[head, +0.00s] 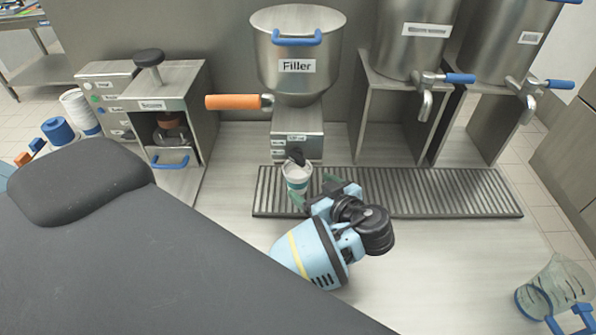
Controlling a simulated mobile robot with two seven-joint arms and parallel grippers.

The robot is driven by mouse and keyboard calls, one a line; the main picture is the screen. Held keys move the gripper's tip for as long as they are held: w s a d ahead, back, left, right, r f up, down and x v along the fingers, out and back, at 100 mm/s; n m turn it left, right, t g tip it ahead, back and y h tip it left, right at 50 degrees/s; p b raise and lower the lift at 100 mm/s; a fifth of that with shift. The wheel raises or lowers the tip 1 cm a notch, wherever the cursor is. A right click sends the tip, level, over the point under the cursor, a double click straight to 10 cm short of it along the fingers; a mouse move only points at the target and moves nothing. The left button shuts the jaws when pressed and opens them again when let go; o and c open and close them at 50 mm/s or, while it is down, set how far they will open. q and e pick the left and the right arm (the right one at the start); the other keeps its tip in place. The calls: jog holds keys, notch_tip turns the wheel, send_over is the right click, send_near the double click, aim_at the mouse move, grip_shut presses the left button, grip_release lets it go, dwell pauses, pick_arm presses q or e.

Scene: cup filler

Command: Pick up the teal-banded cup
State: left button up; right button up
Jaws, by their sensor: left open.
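The teal-banded cup (297,174) is white with a greenish band. It stands upright at the left part of the ribbed drip tray, under the spout of the filler (297,66). My left gripper (313,192) is close against the cup's right and near side, with its greenish fingertips around or beside it. The jaws are open; whether a finger touches the cup cannot be told. The gripper body hides the lower right of the cup. My right gripper is not in view.
The drip tray (440,190) runs right below two steel tanks with blue-handled taps (426,92). A sealing machine (160,112) and stacked cups (78,110) stand at left. A clear jug (555,287) stands at lower right. The filler's orange handle (234,101) juts left.

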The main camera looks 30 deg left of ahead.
aim_at(304, 181)
pick_arm(q)
jog(key=shift+a, duration=0.1)
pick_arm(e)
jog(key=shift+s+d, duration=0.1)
pick_arm(q)
jog(key=shift+a+f, duration=0.1)
jog(key=shift+a, duration=0.15)
jog(key=shift+w+a+f, duration=0.1)
jog(key=shift+w+a, duration=0.15)
jog(key=shift+a, duration=0.2)
jog(key=shift+w+a+f, duration=0.2)
jog(key=shift+a+f, duration=0.05)
jog(key=shift+a, duration=0.1)
jog(key=shift+w+a, duration=0.25)
jog(key=shift+a, duration=0.15)
jog(key=x, duration=0.3)
jog(key=shift+w+a+f+p, duration=0.15)
jog(key=shift+a+p, duration=0.1)
jog(key=shift+p, duration=0.15)
jog(key=shift+w+a+f, duration=0.1)
jog(key=shift+a+f, duration=0.1)
jog(key=shift+a, duration=0.1)
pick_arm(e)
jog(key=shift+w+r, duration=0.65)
